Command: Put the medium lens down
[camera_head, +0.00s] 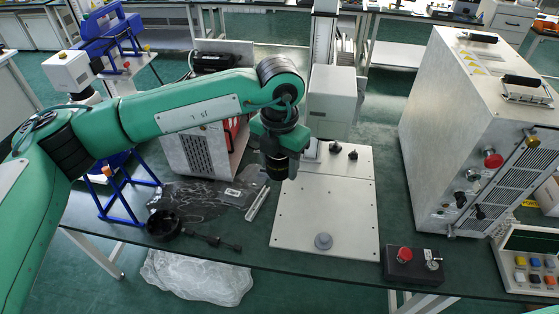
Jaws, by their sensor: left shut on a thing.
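My left gripper (279,150) hangs at the end of the green arm, pointing down. It is shut on a dark, short cylinder, seemingly the medium lens (277,168). The lens is upright and appears above the table near the left back edge of a pale base plate (300,218); I cannot tell its exact height. The fingers are mostly hidden by the wrist and the lens. My right gripper is out of view.
A grey knob (323,241) sits on the plate's front. Left lie a plastic bag (200,197), a pale strip (257,204) and a black funnel-shaped part (163,225). Right stand a black red-button box (412,270) and a large white cabinet (450,120).

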